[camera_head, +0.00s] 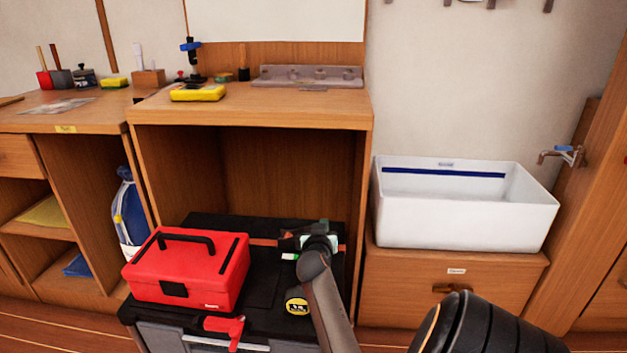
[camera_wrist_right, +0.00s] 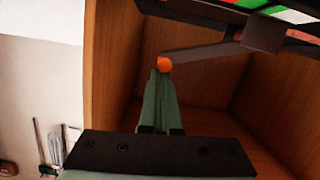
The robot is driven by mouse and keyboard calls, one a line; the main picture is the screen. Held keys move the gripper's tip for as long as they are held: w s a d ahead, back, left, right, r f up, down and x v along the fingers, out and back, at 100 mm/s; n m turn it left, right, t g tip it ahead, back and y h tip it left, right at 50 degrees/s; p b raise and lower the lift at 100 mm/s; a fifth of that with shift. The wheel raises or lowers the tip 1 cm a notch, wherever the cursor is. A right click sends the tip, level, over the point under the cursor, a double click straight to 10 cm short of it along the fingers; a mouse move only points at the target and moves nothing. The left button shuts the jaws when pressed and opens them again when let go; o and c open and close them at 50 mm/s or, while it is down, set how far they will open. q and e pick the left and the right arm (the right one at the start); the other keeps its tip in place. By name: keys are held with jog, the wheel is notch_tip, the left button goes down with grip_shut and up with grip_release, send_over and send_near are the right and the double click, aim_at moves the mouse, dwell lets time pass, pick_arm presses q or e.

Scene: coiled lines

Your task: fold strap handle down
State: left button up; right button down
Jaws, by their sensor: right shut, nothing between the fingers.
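A dark bar-like strap (camera_wrist_right: 205,50) crosses the upper part of the right wrist view, with an orange round end (camera_wrist_right: 164,64). I cannot tell for sure that it is the strap handle. My right gripper (camera_head: 305,243) is over the black-topped chest in the head view, in front of the open cabinet. In the right wrist view its green fingers (camera_wrist_right: 158,88) are together and empty, with their tips close to the orange end. I cannot tell whether they touch. The arm hides part of what lies there. My left gripper is not in view.
A red toolbox (camera_head: 190,272) with a raised black handle (camera_head: 186,240) stands on the black chest top (camera_head: 262,290). A yellow-and-black tape measure (camera_head: 297,303) and a red tool (camera_head: 224,326) lie near the front edge. A white sink (camera_head: 455,215) stands at right.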

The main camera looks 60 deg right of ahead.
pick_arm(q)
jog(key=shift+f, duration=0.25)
pick_arm(e)
jog(key=shift+s+d+f+m+t, duration=0.2)
jog(key=shift+s+f+m, duration=0.1)
jog(key=shift+f+m, duration=0.3)
jog(key=shift+s+d+f+m+t, duration=0.1)
jog(key=shift+s+f+m+t, duration=0.25)
jog(key=shift+f, duration=0.3)
jog(key=shift+w, duration=0.1)
